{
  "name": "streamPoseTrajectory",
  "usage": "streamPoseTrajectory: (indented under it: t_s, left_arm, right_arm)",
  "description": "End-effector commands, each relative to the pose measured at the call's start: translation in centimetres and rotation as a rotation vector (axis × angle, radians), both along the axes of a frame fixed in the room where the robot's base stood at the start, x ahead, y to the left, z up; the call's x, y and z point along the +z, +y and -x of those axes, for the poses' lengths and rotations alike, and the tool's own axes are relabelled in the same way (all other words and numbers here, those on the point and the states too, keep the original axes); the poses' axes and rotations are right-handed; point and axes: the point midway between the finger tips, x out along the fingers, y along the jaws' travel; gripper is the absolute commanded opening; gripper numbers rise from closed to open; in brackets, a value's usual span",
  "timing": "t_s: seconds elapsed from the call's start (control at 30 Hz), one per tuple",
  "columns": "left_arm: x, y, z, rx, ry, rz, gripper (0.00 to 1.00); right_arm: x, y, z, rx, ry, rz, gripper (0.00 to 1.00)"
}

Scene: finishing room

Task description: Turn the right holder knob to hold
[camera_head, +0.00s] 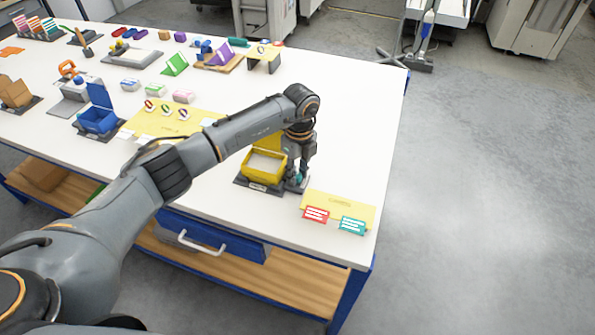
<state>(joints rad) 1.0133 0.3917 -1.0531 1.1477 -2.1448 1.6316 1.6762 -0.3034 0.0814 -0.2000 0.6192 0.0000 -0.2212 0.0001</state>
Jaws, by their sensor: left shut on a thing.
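The right holder is a yellow open box (265,165) on a dark base, near the front right of the white table. A small teal knob (299,179) sits on the dark base at the box's right side. My left gripper (299,174) points down at the knob and is shut on it. The fingers cover most of the knob, so I cannot tell its setting. A pale sheet lies in the box. A blue holder (97,120) with a raised lid stands farther left. My right gripper is not in view.
A yellow mat (345,204) with a red card (315,214) and a teal card (352,226) lies right of the holder. My left arm reaches across the table's front. Many small objects stand toward the back left. The table's right part (355,130) is clear.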

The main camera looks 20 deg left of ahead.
Motion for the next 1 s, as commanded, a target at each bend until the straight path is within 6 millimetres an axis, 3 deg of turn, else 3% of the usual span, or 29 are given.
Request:
streamPoseTrajectory:
  t_s: [0.37, 1.0]
  left_arm:
    - [-0.2, 0.1, 0.0, -0.143, -0.002, -0.002, 0.0]
    - [-0.4, 0.1, 0.0, -0.734, -0.003, -0.003, 0.0]
  right_arm:
    - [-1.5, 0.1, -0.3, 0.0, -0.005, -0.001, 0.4]
    - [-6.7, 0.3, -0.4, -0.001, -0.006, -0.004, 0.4]
